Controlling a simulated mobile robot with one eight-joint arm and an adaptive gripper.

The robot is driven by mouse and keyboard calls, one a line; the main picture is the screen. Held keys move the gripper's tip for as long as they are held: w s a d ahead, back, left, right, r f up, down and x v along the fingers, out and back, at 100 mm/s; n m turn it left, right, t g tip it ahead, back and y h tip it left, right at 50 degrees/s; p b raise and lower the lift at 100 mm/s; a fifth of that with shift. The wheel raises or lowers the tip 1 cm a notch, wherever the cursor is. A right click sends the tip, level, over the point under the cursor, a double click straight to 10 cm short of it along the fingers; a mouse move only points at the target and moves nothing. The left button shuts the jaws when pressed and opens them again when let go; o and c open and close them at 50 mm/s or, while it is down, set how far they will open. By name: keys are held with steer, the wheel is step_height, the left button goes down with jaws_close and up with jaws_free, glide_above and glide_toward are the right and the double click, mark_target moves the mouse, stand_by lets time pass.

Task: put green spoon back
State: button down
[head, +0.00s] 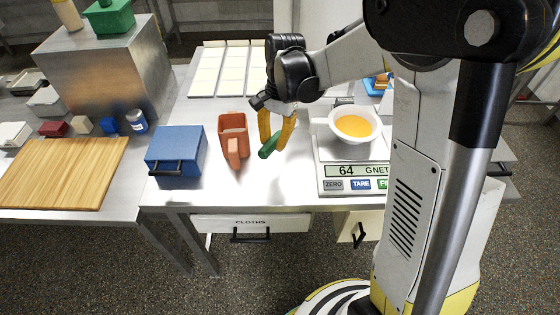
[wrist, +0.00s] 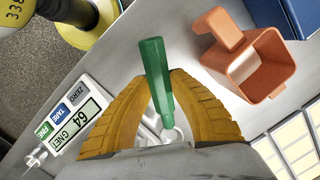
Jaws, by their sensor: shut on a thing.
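The green spoon (head: 268,149) is between the yellow fingers of my gripper (head: 276,140), above the steel table just left of the scale. In the wrist view my gripper (wrist: 160,85) is shut on the spoon's green handle (wrist: 154,66), with one finger on each side. The handle sticks out past the fingertips. The spoon's other end is partly hidden by the gripper, and I cannot make out its shape.
An orange scoop-like container (head: 233,132) and a blue box (head: 176,150) stand left of my gripper. A scale (head: 345,185) reading 64 bears a white bowl (head: 354,123) of orange contents on the right. Pale tiles (head: 219,70) lie behind.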

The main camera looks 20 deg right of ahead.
mark_target(285, 173)
steer(key=s+n, duration=0.1)
steer(key=n, duration=0.1)
steer(key=s+d+n+h, duration=0.1)
steer(key=n, duration=0.1)
steer(key=s+d+n, duration=0.1)
steer(key=n, duration=0.1)
steer(key=shift+d+t, duration=0.2)
steer(key=shift+t, duration=0.1)
step_height(285, 173, down, 10)
steer(key=b, duration=0.4)
steer(key=shift+w+r+b, duration=0.1)
steer(key=shift+r+b, duration=0.05)
steer(key=shift+b, duration=0.2)
steer(key=shift+r, duration=0.1)
steer(key=c, duration=1.3)
jaws_free()
